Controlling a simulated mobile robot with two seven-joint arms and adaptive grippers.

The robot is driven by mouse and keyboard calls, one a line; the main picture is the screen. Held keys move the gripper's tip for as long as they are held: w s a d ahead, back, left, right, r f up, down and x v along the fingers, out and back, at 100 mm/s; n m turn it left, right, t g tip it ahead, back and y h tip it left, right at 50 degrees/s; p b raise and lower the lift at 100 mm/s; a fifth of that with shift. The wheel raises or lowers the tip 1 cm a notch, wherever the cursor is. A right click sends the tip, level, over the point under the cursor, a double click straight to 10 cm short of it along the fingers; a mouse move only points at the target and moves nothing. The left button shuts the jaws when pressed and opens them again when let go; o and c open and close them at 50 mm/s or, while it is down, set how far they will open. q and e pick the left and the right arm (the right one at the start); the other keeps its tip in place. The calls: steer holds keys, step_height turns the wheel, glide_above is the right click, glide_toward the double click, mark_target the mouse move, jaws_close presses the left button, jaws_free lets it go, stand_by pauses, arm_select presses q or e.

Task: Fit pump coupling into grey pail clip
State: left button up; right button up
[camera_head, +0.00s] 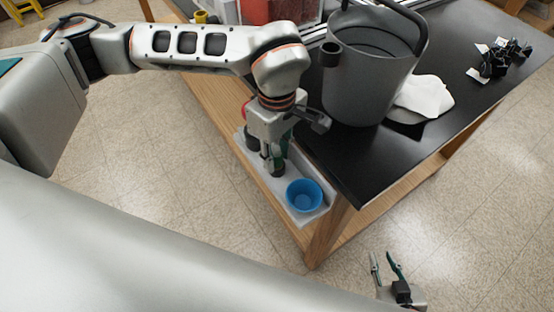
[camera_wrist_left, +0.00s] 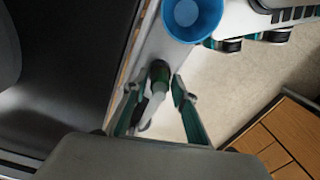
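The grey pail (camera_head: 362,85) stands on the black table, with a dark ring-like clip (camera_head: 331,54) on its rim at the left. My left gripper (camera_head: 272,158) points down over the white tray at the table's edge. In the left wrist view, its fingers (camera_wrist_left: 155,92) are apart on either side of a dark green, white-stemmed part (camera_wrist_left: 160,72), which looks like the pump coupling. I see gaps beside it, so the gripper appears open around it. My right gripper (camera_head: 386,264) is low at the bottom right, fingers apart and empty.
A blue cup (camera_head: 304,195) sits in the front end of the white tray (camera_head: 318,217). A white cloth (camera_head: 424,96) lies right of the pail, and black parts (camera_head: 500,58) lie farther right. The front table corner is clear.

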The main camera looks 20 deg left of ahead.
mark_target(277, 153)
arm_select(q)
steer(key=shift+f, duration=0.4)
steer(key=shift+c, duration=0.4)
jaws_close()
steer(key=shift+r, duration=0.15)
step_height(277, 153, up, 20)
steer(key=shift+p, duration=0.45)
